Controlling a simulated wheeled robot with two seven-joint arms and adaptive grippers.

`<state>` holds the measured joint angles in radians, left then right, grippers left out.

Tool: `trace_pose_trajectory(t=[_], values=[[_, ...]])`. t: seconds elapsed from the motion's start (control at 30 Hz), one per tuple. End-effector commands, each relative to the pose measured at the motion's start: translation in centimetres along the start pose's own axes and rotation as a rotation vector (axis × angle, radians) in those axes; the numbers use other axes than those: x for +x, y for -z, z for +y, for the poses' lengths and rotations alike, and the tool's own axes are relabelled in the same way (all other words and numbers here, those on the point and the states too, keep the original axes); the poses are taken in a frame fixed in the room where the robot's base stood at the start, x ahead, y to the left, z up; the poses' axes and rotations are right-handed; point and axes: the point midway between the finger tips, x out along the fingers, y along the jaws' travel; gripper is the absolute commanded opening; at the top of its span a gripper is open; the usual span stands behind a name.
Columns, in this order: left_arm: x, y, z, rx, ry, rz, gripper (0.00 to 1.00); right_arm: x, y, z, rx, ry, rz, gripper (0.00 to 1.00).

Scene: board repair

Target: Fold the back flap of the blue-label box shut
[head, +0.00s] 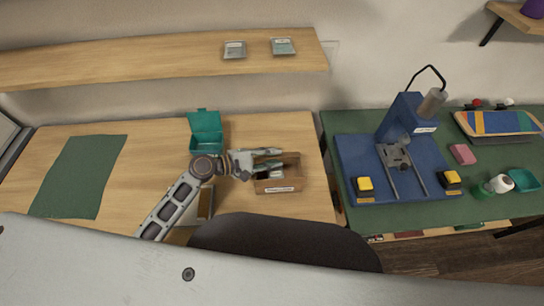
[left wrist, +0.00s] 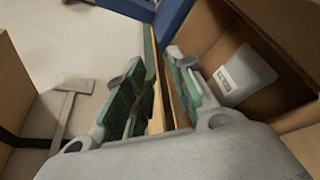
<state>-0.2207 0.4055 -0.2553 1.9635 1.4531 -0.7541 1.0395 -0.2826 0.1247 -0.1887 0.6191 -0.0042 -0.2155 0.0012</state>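The brown open-topped box (head: 279,186) stands near the right end of the wooden table, with a pale label on its front; I cannot make out any blue on it. Its inside also shows at the right of the left wrist view (left wrist: 292,62), with a pale labelled item (left wrist: 244,74) in it. My left gripper (head: 280,151) reaches over the back of the box from the left. In the left wrist view its green-padded fingers (left wrist: 158,85) are apart, with a thin brown edge between them. The back flap is mostly hidden by the gripper, so its angle is unclear.
A teal box (head: 205,142) with its lid up stands behind and left of the gripper. A green mat (head: 80,177) lies at the left. The blue press (head: 405,120) stands on the right table. A shelf (head: 160,62) runs above. The table between mat and arm is clear.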

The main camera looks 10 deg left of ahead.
Motion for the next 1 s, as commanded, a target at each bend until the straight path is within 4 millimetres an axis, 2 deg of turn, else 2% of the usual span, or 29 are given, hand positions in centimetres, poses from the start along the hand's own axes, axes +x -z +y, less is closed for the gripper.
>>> trace_pose_trajectory(t=[0.3,0.5,0.77,1.0], values=[[0.15,-0.01,0.0,0.0,0.0,0.0,0.24,-0.02,-0.22,-0.17,0.0,0.002,-0.002,0.24],[0.14,-0.01,0.0,0.0,0.0,0.0,0.0,-0.02,-0.24,-0.17,0.0,0.002,-0.002,0.24],[0.13,-0.01,-0.02,0.001,-0.001,0.0,0.0,0.01,-0.22,-0.17,0.0,0.002,-0.002,0.24],[0.18,0.08,-0.35,0.033,-0.015,-0.001,0.0,0.81,-0.2,-0.09,0.0,0.0,-0.001,0.24]])
